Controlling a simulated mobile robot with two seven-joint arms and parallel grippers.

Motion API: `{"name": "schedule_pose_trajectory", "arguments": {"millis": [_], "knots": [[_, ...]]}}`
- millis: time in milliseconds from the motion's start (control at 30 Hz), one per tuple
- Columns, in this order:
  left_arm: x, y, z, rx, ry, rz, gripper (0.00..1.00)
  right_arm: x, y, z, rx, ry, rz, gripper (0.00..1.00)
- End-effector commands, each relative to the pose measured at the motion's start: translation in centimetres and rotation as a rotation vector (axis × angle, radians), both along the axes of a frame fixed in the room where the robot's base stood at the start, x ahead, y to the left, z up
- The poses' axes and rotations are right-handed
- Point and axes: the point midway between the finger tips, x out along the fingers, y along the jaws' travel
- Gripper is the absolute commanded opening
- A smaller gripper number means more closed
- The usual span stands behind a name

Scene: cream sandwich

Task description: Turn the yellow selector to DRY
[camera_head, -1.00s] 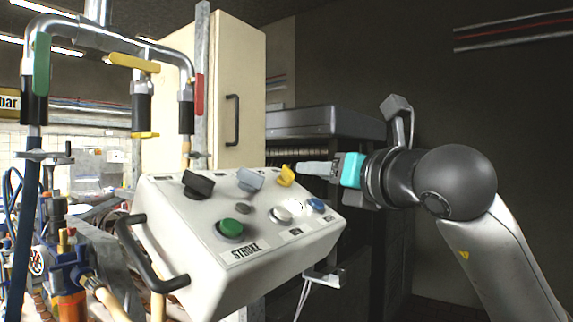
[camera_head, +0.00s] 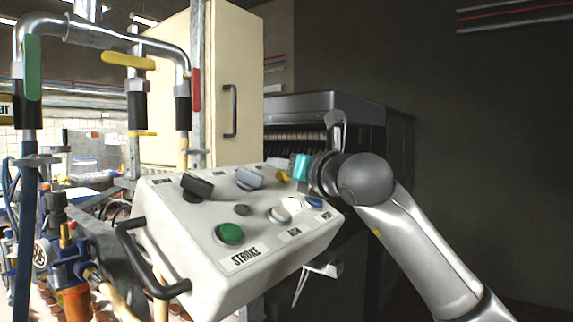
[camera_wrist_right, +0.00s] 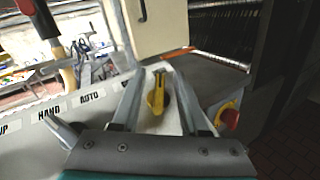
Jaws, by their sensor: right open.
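The yellow selector (camera_head: 283,175) sits at the far right corner of the sloped white control panel (camera_head: 185,235). In the right wrist view the yellow selector (camera_wrist_right: 156,95) stands between my two fingers, its handle running roughly up and down the picture. My right gripper (camera_wrist_right: 157,85) is open, with a finger on each side of the handle; I see gaps on both sides. In the head view my right gripper (camera_head: 290,168) is partly hidden behind its cyan part and the selector. No DRY label is legible. My left gripper is out of view.
A black selector (camera_head: 197,186), a grey selector (camera_head: 249,178), a green STROKE button (camera_head: 229,233), a white button (camera_head: 291,205) and a blue button (camera_head: 314,202) share the panel. A dark cabinet stands behind.

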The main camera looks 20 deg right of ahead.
Motion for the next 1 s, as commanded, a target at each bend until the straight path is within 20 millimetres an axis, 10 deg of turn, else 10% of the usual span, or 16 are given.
{"name": "schedule_pose_trajectory", "arguments": {"millis": [433,1000], "knots": [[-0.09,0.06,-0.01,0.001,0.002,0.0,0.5,-0.04,0.0,0.01,0.001,0.0,0.0,0.0],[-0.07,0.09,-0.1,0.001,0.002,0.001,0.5,-0.03,-0.03,-0.04,-0.003,-0.002,0.008,0.0]]}}
